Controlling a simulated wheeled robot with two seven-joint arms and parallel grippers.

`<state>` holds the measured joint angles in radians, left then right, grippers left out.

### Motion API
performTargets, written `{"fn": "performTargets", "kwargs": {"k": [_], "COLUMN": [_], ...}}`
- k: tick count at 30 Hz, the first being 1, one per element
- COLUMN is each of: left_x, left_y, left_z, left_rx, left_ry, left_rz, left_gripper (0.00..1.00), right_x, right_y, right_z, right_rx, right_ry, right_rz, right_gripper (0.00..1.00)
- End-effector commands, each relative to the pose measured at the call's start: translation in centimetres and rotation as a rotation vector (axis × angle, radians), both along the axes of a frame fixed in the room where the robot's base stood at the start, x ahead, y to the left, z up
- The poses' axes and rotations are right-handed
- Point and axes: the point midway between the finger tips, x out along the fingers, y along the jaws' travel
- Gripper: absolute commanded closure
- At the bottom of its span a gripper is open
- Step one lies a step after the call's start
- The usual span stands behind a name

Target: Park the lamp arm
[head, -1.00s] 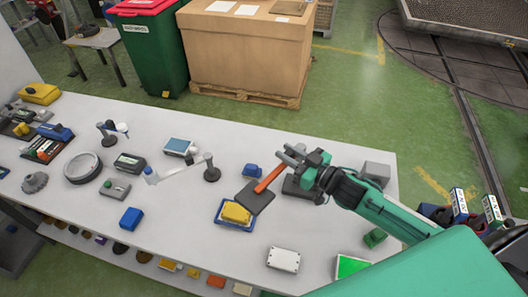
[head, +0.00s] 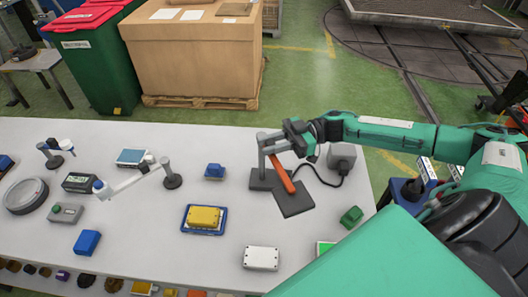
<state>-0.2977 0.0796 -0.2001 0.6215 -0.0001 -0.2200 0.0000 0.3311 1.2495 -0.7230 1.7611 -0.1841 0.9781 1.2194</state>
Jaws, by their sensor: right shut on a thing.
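The lamp arm (head: 281,172) is an orange bar with a flat dark square head (head: 293,200) at its lower end. It stands by a grey post on a dark base (head: 258,181) on the white bench. The head points to the front right of the base, low over the bench top; I cannot tell whether it touches. My right gripper (head: 284,143) is at the upper end of the orange bar, beside the post, and is shut on the lamp arm; its fingers partly hide the contact. My left gripper is not in view.
A grey box (head: 342,155) with a black cable stands right of the lamp. A green block (head: 351,216), a white box (head: 261,258) and a yellow box (head: 203,216) on a blue tray lie nearby. A white jointed arm (head: 130,181) stands left. The bench between has free room.

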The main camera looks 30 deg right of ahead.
Motion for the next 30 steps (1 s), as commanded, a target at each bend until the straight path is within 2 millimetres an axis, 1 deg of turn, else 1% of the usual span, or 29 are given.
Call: {"fn": "performTargets", "kwargs": {"k": [1, 3, 12, 19, 30], "left_x": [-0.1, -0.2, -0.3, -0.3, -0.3], "left_y": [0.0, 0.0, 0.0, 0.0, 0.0], "left_z": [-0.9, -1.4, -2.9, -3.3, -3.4], "left_rx": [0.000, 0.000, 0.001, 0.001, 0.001], "left_ry": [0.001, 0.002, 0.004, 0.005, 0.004], "left_rz": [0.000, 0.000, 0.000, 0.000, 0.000], "left_gripper": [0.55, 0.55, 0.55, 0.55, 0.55], "right_x": [0.2, 0.2, 0.0, 0.0, 0.0], "right_y": [-0.3, -0.6, -1.7, -2.0, -2.2], "right_z": [-0.2, -0.2, 0.0, 0.1, 0.2], "right_rx": [0.001, 0.001, 0.002, 0.004, 0.004], "right_ry": [-0.007, -0.006, -0.004, -0.003, -0.002], "right_rz": [0.036, 0.092, 0.268, 0.333, 0.349], "right_gripper": [1.00, 1.00, 1.00, 1.00, 1.00]}}
